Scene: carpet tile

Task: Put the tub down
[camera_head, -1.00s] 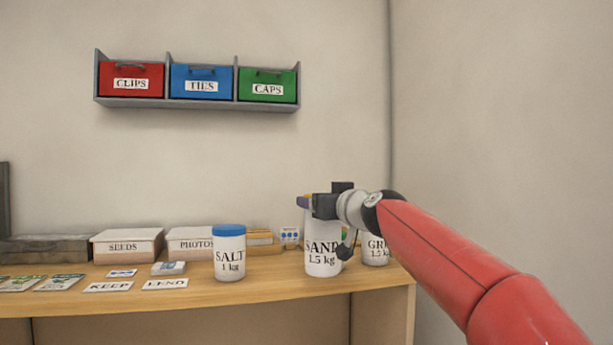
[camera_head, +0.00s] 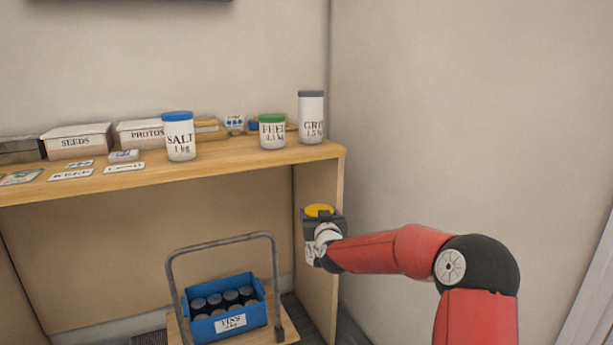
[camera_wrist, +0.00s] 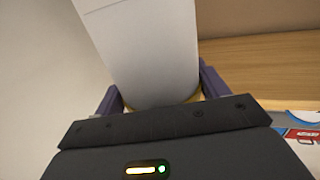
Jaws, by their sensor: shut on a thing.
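My gripper (camera_head: 322,222) is shut on a white tub with a yellow lid (camera_head: 319,210). In the head view it is in front of the desk's right end panel, lower in the picture than the desk top. Most of the tub and its label are hidden behind my gripper. In the wrist view, the tub's plain white side (camera_wrist: 150,50) lies between the two purple fingers (camera_wrist: 160,92), with a strip of yellow lid by the palm. No surface shows clearly under the tub.
On the desk top (camera_head: 228,155) stand a SALT tub (camera_head: 180,140), a green-lidded FEED tub (camera_head: 272,135) and a GRIT tub (camera_head: 311,120). Below, a trolley (camera_head: 290,328) with a grey handle bears a blue TINS crate (camera_head: 208,331). A wall (camera_head: 430,120) is at the right.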

